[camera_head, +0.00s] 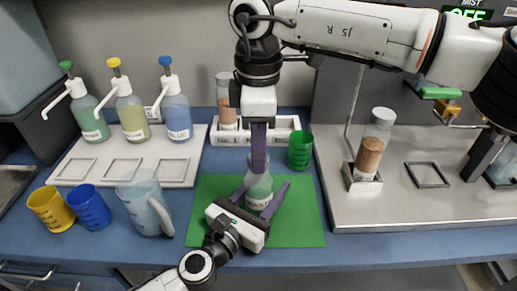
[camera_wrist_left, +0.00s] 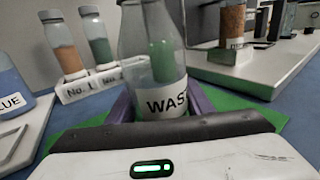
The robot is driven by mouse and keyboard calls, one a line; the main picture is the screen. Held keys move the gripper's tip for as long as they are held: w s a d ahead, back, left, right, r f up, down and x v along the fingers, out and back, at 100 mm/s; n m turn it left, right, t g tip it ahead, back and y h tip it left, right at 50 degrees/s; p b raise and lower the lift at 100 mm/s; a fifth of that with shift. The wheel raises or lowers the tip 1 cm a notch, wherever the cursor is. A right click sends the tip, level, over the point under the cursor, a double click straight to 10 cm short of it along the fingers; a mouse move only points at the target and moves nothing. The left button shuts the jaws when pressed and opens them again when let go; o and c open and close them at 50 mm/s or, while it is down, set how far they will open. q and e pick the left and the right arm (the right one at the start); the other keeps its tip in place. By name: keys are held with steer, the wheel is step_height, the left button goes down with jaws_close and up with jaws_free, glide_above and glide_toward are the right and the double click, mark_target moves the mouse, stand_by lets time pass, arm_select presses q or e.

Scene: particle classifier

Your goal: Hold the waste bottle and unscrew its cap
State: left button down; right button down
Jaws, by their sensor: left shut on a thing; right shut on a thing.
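The waste bottle (camera_head: 259,192), clear with a white label, stands upright on the green mat (camera_head: 306,226). In the left wrist view the bottle (camera_wrist_left: 164,102) fills the middle, its label partly reading "WAS". My left gripper (camera_head: 263,196) is shut on the bottle's body from the front, one purple finger on each side. My right gripper (camera_head: 259,168) points straight down from above and is shut at the top of the bottle. The cap is hidden by the right gripper's fingers, and the bottle's top is out of the left wrist view.
A white rack (camera_head: 284,124) with a brown-filled bottle (camera_head: 226,112) stands behind. A green cup (camera_head: 300,150) is close on the right. Pump bottles on a white tray (camera_head: 85,172), a yellow cup (camera_head: 52,208), blue cup (camera_head: 90,206) and clear jug (camera_head: 146,205) are left. A steel plate (camera_head: 400,208) is right.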

steer(key=n, duration=0.8)
steer(key=c, duration=2.5)
jaws_free()
steer(key=n, duration=1.3)
steer(key=shift+r+n, duration=0.1)
steer(key=shift+n, duration=0.2)
steer(key=n, duration=0.6)
steer(key=shift+n, duration=0.4)
steer(key=n, duration=0.6)
steer(key=shift+n, duration=0.3)
steer(key=n, duration=0.6)
steer(key=shift+n, duration=0.3)
steer(key=n, duration=0.6)
steer(key=shift+n, duration=0.3)
steer(key=n, duration=0.6)
steer(key=shift+r, duration=0.1)
steer(key=shift+r, duration=0.15)
steer(key=shift+r, duration=0.95)
